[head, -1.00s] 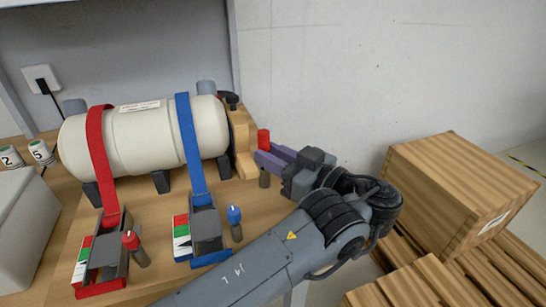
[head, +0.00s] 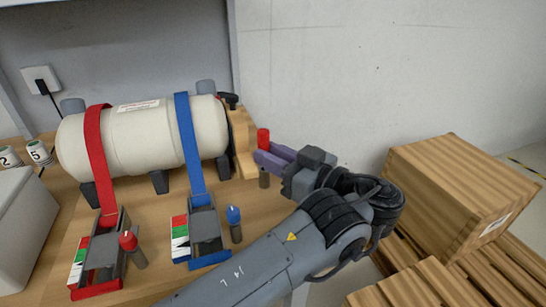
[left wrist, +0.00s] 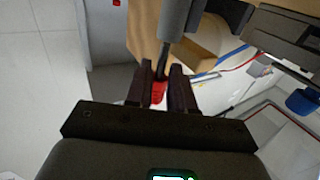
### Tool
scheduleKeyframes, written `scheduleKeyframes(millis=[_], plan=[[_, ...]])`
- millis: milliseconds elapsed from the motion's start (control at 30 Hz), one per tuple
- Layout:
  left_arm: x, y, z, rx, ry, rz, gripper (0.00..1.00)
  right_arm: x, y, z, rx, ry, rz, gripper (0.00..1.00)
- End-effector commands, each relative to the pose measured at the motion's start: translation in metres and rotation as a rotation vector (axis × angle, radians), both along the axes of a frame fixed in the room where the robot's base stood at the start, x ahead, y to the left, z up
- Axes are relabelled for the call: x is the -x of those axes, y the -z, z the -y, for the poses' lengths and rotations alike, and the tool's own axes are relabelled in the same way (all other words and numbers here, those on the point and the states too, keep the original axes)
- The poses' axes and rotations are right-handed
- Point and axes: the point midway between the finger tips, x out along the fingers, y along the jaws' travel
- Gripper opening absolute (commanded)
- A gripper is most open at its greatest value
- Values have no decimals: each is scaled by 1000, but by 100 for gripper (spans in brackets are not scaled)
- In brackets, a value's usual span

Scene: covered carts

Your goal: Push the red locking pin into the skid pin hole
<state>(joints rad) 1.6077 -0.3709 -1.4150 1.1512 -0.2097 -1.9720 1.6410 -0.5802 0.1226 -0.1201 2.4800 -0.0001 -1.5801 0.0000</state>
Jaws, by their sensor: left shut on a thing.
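The red locking pin shows its red head (head: 263,137) above my left gripper (head: 268,158), whose purple fingers are shut on it. In the left wrist view, the red part (left wrist: 158,92) lies between the fingers of my left gripper (left wrist: 160,78). A grey cylinder (head: 264,178) stands below the fingers, in line with the pin; I cannot tell whether it is part of it. The tan wooden end block (head: 243,145) of the skid is just left of the pin. The pin hole itself is not visible. My right gripper is not in view.
A cream tank (head: 150,140) lies behind, held by a red strap (head: 97,160) and a blue strap (head: 188,150). A red-topped post (head: 130,243) and a blue-topped post (head: 234,216) stand by the strap ratchets. A wooden crate (head: 440,195) is at right.

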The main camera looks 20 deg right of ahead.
Motion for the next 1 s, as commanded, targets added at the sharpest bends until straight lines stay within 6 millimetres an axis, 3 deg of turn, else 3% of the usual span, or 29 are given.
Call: scheduleKeyframes(millis=[1000], plan=[[0,0,0,0,0,0,0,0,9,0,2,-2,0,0]])
